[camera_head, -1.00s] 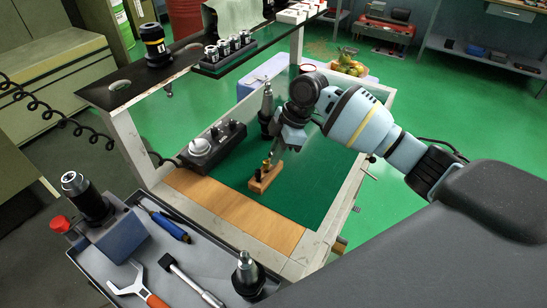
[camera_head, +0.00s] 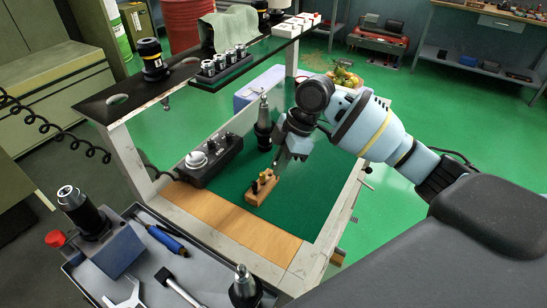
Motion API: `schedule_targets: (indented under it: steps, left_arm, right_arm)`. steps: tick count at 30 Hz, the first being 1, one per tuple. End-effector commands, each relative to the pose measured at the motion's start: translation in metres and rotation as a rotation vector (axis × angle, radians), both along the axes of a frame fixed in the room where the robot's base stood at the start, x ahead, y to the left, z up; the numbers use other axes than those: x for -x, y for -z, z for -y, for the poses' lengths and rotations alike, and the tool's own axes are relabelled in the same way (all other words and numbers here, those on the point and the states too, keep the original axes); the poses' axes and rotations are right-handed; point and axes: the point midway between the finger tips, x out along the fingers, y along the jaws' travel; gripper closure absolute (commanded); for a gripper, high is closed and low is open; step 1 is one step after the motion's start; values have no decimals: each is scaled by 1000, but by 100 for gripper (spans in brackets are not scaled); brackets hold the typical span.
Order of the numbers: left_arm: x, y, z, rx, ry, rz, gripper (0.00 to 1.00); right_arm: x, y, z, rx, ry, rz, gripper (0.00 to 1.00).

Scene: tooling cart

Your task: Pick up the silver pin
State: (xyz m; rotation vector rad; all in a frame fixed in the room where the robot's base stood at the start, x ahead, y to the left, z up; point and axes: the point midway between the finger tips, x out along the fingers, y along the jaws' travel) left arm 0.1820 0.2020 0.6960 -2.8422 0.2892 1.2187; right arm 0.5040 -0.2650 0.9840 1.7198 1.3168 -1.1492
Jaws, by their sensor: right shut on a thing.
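A small wooden block (camera_head: 263,189) stands on the green mat of the cart, with small dark and yellow-topped pins (camera_head: 262,179) upright in it. My right gripper (camera_head: 279,164) points down just above and beside the block's right end. It is shut on a small, thin, silver-grey thing, apparently the silver pin (camera_head: 276,172). The fingers hide much of the pin, and I cannot tell whether its lower end is still in the block. My left gripper is out of view.
A dark tool holder (camera_head: 264,122) stands behind the block, close to my right gripper. A black box with knobs (camera_head: 210,160) is to the left. A raised shelf (camera_head: 130,84) runs along the back left. A grey tool tray (camera_head: 190,268) is in front.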

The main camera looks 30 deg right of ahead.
Motion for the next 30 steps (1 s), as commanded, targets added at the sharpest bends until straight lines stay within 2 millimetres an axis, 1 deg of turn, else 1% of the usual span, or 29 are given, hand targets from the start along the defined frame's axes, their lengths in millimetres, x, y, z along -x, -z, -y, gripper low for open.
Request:
schedule_targets:
  steps: [1,9,15,21,25,30]
  left_arm:
    - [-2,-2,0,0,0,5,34]
    - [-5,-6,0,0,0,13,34]
    - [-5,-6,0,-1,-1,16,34]
    - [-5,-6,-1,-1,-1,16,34]
    - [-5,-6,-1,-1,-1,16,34]
    - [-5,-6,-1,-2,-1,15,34]
  right_arm:
    - [11,-2,1,3,-1,2,100]
    - [70,-7,1,3,-2,0,100]
    - [103,-9,0,3,-1,-1,100]
    - [120,-11,0,1,0,0,100]
    - [124,-12,0,0,0,-1,100]
    - [125,-12,0,0,0,0,100]
